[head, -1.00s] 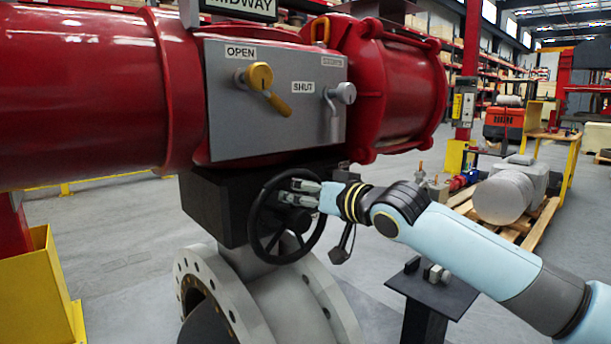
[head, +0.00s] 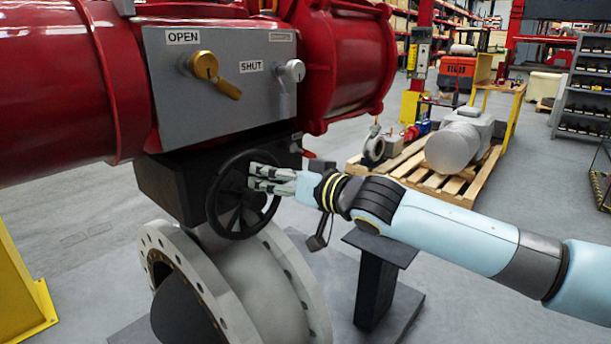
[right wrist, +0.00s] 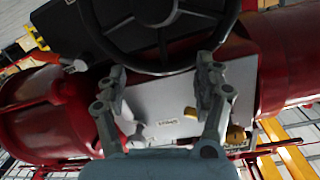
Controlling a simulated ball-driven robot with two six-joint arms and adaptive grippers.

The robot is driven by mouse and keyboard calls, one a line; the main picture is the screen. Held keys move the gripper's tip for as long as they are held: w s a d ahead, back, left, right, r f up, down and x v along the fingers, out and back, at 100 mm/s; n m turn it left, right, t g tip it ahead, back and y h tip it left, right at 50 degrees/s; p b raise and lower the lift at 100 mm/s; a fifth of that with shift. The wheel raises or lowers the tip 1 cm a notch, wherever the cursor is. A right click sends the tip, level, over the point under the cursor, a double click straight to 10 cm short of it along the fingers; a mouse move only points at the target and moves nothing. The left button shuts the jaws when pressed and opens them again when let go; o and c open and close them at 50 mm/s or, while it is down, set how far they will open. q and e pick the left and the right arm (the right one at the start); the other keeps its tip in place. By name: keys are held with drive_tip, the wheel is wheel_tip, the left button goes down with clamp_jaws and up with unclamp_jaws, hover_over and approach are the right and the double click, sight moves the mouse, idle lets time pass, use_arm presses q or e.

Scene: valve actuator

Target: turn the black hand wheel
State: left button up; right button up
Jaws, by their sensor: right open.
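The black hand wheel (head: 213,205) stands on the side of a dark gearbox, below the red actuator, in the head view. My right gripper (head: 252,178) reaches in from the right, with its fingertips at the upper right part of the wheel. In the right wrist view the wheel's rim (right wrist: 165,70) crosses between the two spread fingers (right wrist: 163,76). The gripper is open, and I cannot tell whether either finger touches the rim. My left gripper is not in view.
A grey panel (head: 215,112) above the wheel carries a yellow OPEN knob (head: 206,66) and a grey SHUT knob (head: 293,71). A grey flanged pipe (head: 270,265) lies below. A dark stand (head: 374,285) is under my right arm. A loaded pallet (head: 430,172) stands behind.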

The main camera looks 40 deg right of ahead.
drive_tip(key=s+b, duration=0.1)
drive_tip(key=s, duration=0.6)
drive_tip(key=shift+d+b, duration=0.2)
drive_tip(key=shift+b, duration=0.15)
idle(0.4)
idle(0.4)
